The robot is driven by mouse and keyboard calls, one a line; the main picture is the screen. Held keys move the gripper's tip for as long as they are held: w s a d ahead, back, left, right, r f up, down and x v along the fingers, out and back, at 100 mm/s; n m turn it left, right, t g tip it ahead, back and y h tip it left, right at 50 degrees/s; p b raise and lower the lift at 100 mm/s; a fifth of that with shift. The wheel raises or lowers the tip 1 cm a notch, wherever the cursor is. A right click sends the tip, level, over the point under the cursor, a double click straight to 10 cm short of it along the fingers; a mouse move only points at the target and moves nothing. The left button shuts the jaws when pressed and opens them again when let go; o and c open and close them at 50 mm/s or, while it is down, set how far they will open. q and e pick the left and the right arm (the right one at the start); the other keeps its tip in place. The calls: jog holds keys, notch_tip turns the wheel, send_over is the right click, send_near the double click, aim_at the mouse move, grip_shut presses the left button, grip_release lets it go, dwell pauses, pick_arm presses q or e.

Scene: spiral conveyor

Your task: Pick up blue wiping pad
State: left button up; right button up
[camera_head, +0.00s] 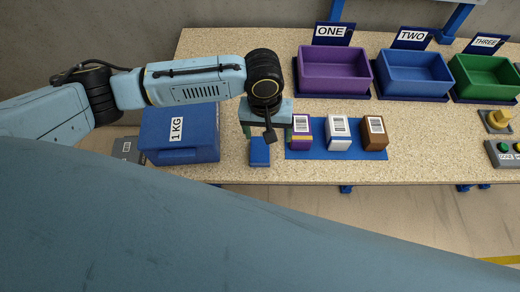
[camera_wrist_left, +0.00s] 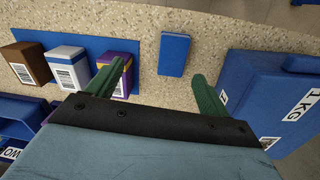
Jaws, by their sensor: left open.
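The blue wiping pad (camera_head: 260,152) is a small blue block on the speckled table, between the blue 1 KG box and the blue mat. In the left wrist view the pad (camera_wrist_left: 174,54) lies just beyond the fingertips, roughly between their lines. My left gripper (camera_head: 268,134) is above and just behind the pad in the head view. In the left wrist view its green fingers (camera_wrist_left: 165,80) are apart with nothing between them. The pad appears untouched. My right gripper is not in view.
A blue box labelled 1 KG (camera_head: 205,139) stands left of the pad. A blue mat (camera_head: 376,154) with purple, white and brown boxes lies right of it. Purple (camera_head: 335,85), blue (camera_head: 416,87) and green (camera_head: 486,90) bins line the back. Buttons (camera_head: 506,147) are at the right edge.

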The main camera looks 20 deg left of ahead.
pick_arm(q)
jog(key=w+a+n, duration=0.1)
jog(key=w+a, duration=0.1)
jog(key=a, duration=0.1)
send_over(260, 149)
jog(key=shift+n+y, duration=0.3)
jog(key=shift+y, duration=0.1)
jog(key=f, duration=0.7)
jog(key=shift+w+a+f, duration=0.15)
jog(key=shift+w+f, duration=0.05)
jog(key=shift+f, duration=0.05)
jog(key=shift+s+f, duration=0.2)
jog(key=shift+f, duration=2.45)
jog(key=c, duration=1.1)
jog(key=shift+o, duration=0.2)
notch_tip(260, 149, up, 10)
jog(key=shift+r, duration=0.1)
